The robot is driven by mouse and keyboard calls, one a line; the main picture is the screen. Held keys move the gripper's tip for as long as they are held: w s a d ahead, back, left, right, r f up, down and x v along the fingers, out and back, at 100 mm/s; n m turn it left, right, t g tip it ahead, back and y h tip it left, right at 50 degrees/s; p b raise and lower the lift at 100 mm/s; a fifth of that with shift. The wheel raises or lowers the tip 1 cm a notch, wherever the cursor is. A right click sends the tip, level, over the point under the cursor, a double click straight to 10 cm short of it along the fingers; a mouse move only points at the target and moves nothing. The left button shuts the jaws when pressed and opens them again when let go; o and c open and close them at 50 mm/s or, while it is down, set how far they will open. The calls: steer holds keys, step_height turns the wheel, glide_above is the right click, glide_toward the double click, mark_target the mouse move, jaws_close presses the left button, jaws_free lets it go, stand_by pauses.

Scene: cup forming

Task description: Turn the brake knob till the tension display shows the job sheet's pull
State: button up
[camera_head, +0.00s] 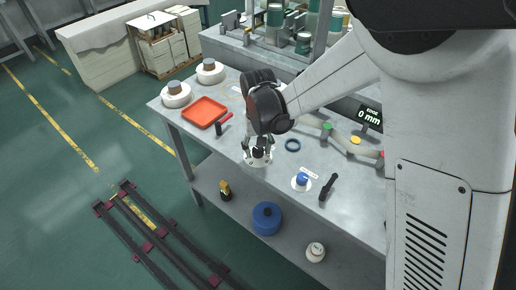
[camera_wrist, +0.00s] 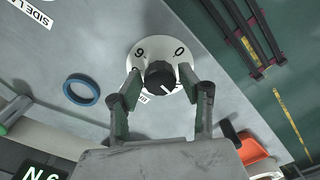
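The black brake knob (camera_wrist: 160,76) with a white pointer line sits on a round white dial (camera_wrist: 141,53) with digits. In the head view the dial (camera_head: 257,162) is near the bench's front edge, the knob (camera_head: 258,153) mostly behind my fingers. My gripper (camera_wrist: 159,70) is open, with one finger on each side of the knob and small gaps showing; it also shows in the head view (camera_head: 257,146). I cannot make out a job sheet.
An orange tray (camera_head: 204,112) and a dark upright piece (camera_head: 218,128) are to the left. Another display (camera_head: 369,117) reads "EDGE 0 mm".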

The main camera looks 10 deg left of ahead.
mark_target(258, 149)
steer(key=c, duration=0.8)
steer(key=shift+o, duration=0.2)
steer(key=shift+f+m+b, duration=0.15)
steer(key=shift+m+b, duration=0.45)
steer(key=shift+b, duration=0.2)
steer(key=shift+m, duration=0.5)
steer(key=o, duration=1.1)
steer(key=shift+o, duration=0.2)
steer(key=shift+r, duration=0.25)
step_height(258, 149, up, 12)
steer(key=shift+f, duration=0.1)
